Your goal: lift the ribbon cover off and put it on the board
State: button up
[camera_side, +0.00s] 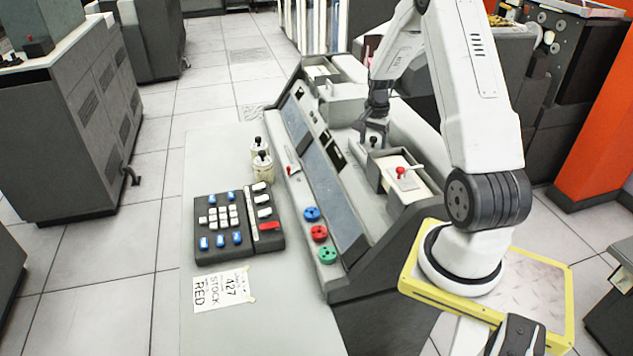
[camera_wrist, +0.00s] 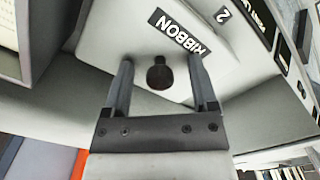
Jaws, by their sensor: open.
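The ribbon cover (camera_wrist: 120,35) is a pale grey lid with a black label reading RIBBON and a round black knob (camera_wrist: 159,74). My gripper (camera_wrist: 161,62) is open, with one finger on each side of the knob and a gap on both sides. In the side view my gripper (camera_side: 374,122) points down at the knob on the machine's top, and the arm and gripper partly hide the cover there. The light grey board (camera_side: 265,325) lies to the left of the machine.
On the board are a dark keypad (camera_side: 237,225), a paper note (camera_side: 222,289) and two pale bottles with black tops (camera_side: 262,166). Blue, red and green discs (camera_side: 319,233) lie along the machine's edge. A box with a red knob (camera_side: 401,172) stands near my gripper.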

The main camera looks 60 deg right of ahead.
aim_at(374, 137)
grip_shut()
jog(key=shift+r, duration=5.05)
jog(key=shift+r, duration=0.15)
jog(key=shift+r, duration=1.8)
